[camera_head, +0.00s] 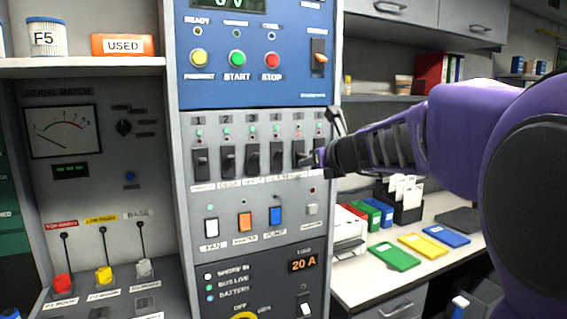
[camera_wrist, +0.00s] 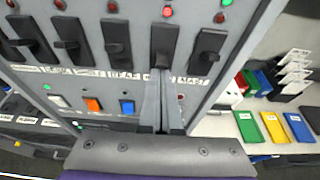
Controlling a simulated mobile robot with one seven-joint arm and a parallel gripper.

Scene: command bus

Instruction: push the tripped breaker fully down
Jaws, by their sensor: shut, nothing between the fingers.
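A row of black breakers runs across the grey panel. The fifth breaker (camera_head: 298,153) is partly behind my gripper (camera_head: 318,158) in the head view. In the wrist view that breaker (camera_wrist: 163,45) has a brighter red lamp above it, and its handle sits differently from its neighbours. My gripper (camera_wrist: 160,125) is shut and empty, its fingers pointing at the lower end of this handle. I cannot tell whether the fingertips touch it. The sixth breaker (camera_wrist: 208,48) stands just to the right.
The fourth breaker (camera_wrist: 117,38) is close on the left. Below are white, orange and blue rocker switches (camera_head: 245,222). The blue panel with start and stop buttons (camera_head: 237,59) is above. A counter (camera_head: 350,283) with coloured folders lies to the right.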

